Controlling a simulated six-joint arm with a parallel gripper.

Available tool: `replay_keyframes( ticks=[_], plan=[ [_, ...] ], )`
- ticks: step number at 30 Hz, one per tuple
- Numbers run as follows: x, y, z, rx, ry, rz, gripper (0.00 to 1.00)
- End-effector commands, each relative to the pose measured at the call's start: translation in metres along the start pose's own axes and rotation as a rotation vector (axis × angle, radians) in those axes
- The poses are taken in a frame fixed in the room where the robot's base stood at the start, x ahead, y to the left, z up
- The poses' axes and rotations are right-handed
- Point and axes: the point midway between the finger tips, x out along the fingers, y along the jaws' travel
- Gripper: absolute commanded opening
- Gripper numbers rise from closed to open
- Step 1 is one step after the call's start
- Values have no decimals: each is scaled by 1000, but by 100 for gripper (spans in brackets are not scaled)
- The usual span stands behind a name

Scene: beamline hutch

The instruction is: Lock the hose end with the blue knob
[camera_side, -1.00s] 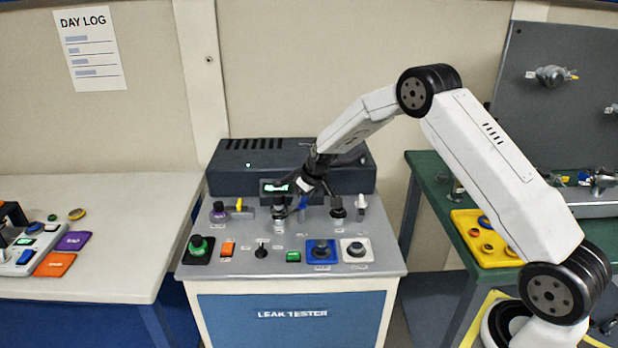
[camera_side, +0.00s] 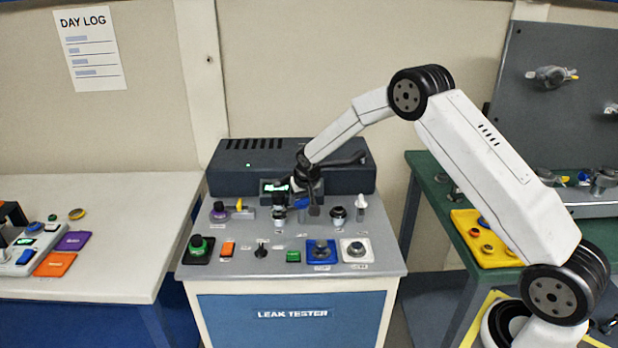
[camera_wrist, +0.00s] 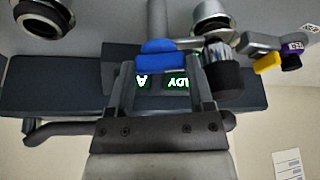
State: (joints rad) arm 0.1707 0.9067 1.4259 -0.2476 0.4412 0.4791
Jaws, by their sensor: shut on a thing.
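The blue knob (camera_side: 301,203) is on the leak tester's top, near the display. In the wrist view the blue knob (camera_wrist: 163,62) lies crosswise between my two fingers. My gripper (camera_side: 308,200) is shut on it from above and behind; the fingers (camera_wrist: 164,84) touch its sides. A silver fitting with a black end (camera_side: 279,213), which looks like the hose end, stands just left of the knob. In the wrist view this black, knurled part (camera_wrist: 223,75) is beside my right finger. How far it is seated cannot be told.
A black-ringed port (camera_side: 338,215) and a white-tipped part (camera_side: 361,206) stand to the right. A purple knob with yellow (camera_side: 220,210) is at the left. Buttons, including a green mushroom one (camera_side: 198,247), line the front. The display box (camera_side: 225,180) rises close behind.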

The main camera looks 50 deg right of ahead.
Motion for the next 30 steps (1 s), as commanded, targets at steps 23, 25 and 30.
replay_keyframes(
  ticks=[23,25,30],
  plan=[
    [-1,-2,-2,234,4,93,9],
    [-1,-2,-2,236,3,94,9],
    [-1,-2,-2,236,3,94,9]
  ],
)
